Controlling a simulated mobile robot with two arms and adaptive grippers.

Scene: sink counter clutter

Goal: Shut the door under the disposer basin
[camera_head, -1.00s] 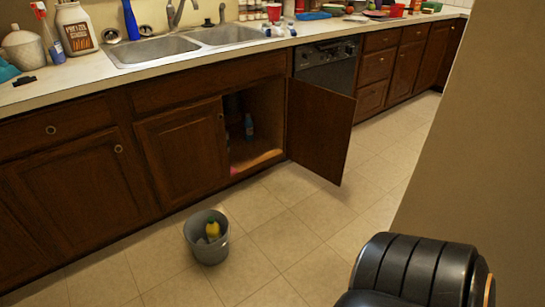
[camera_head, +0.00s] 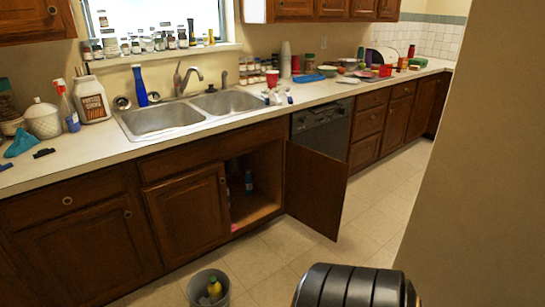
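The open cabinet door (camera_head: 316,190) is dark brown wood and stands swung out into the room. It is hinged at the right side of the opening under the right-hand sink basin (camera_head: 228,101). Inside the open cabinet (camera_head: 262,207) a blue bottle (camera_head: 248,182) stands on the shelf floor. The door beside it on the left (camera_head: 188,214) is shut. Neither of my grippers shows in the view. A black ribbed part at the bottom edge looks like part of my own body.
A grey bucket (camera_head: 197,292) holding a yellow-capped bottle (camera_head: 214,288) stands on the floor in front of the cabinets. A dishwasher (camera_head: 322,128) is right of the opening. A beige wall (camera_head: 470,200) closes off the right. Tiled floor (camera_head: 370,222) lies clear beyond the door.

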